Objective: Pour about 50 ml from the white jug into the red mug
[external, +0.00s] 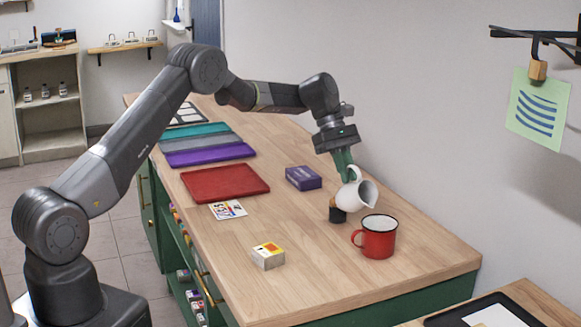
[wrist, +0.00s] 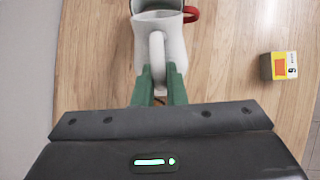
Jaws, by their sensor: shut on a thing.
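The white jug (external: 352,196) is held above the worktop by my gripper (external: 344,168), which is shut on the jug's handle. In the external view the jug is tilted, with its mouth facing right. The red mug (external: 378,241) stands upright on the worktop, below and to the right of the jug. In the wrist view the jug (wrist: 172,46) is between the green fingers of my gripper (wrist: 159,80), and the mug's red handle (wrist: 191,14) shows just beyond it. I cannot see any stream of liquid, and the liquid levels are hidden.
A small dark object with a brown top (external: 338,212) stands below the jug. A purple box (external: 303,178), a red tray (external: 225,184) and a white-yellow box (external: 268,256) lie on the worktop (external: 320,285). A green sheet (external: 538,108) hangs at the right.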

